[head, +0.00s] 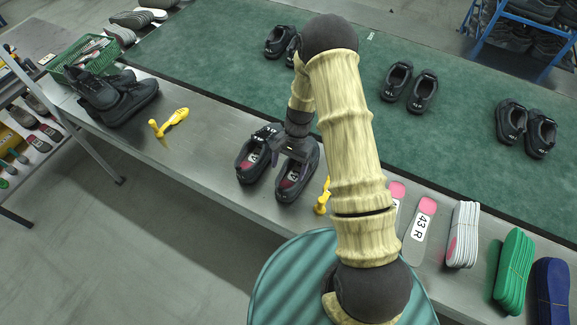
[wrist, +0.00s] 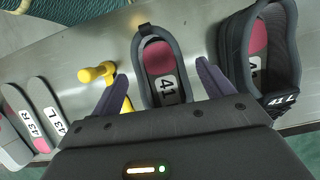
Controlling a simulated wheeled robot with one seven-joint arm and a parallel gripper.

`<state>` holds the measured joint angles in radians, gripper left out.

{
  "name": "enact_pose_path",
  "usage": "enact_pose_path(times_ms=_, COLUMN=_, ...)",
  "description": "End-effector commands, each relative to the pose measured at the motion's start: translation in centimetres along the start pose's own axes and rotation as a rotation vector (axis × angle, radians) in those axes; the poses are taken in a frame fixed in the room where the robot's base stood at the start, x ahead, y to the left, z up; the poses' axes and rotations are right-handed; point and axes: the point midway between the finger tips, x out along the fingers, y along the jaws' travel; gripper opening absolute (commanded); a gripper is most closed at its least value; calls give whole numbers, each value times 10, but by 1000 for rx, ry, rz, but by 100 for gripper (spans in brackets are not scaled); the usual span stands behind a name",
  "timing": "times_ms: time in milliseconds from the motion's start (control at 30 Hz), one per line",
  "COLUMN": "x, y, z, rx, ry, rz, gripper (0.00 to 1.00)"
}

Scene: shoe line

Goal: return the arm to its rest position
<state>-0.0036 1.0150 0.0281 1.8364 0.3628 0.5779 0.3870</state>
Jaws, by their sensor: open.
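My gripper (head: 282,143) is open, over the pair of black shoes on the metal bench (head: 205,150). In the wrist view its fingers (wrist: 161,72) are spread, with one shoe (wrist: 161,78) in the gap between them. I cannot tell how far above it they are. That shoe holds an insole marked 41 with a red heel. The other shoe (wrist: 270,50) lies to the right, with a label 41 L. In the head view the pair shows as a left shoe (head: 248,165) and a right shoe (head: 297,180). My arm stretches across the middle of the head view.
A yellow tool (head: 322,200) lies right of the shoes, another (head: 172,120) to the left. Insoles (head: 420,228) and bundled stacks (head: 514,270) fill the right of the bench. Black shoes (head: 115,95) and a green basket (head: 85,58) are left. More pairs stand on the green belt (head: 215,65).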

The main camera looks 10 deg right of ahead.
Motion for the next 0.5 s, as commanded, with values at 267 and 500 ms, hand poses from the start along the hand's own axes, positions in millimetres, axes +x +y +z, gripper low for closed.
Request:
enact_pose_path(times_ms=267, x=-7, y=0, z=3, rx=0, ry=0, rz=0, gripper=80)
enact_pose_path(times_ms=500, x=-8, y=0, z=3, rx=0, ry=0, rz=0, gripper=80)
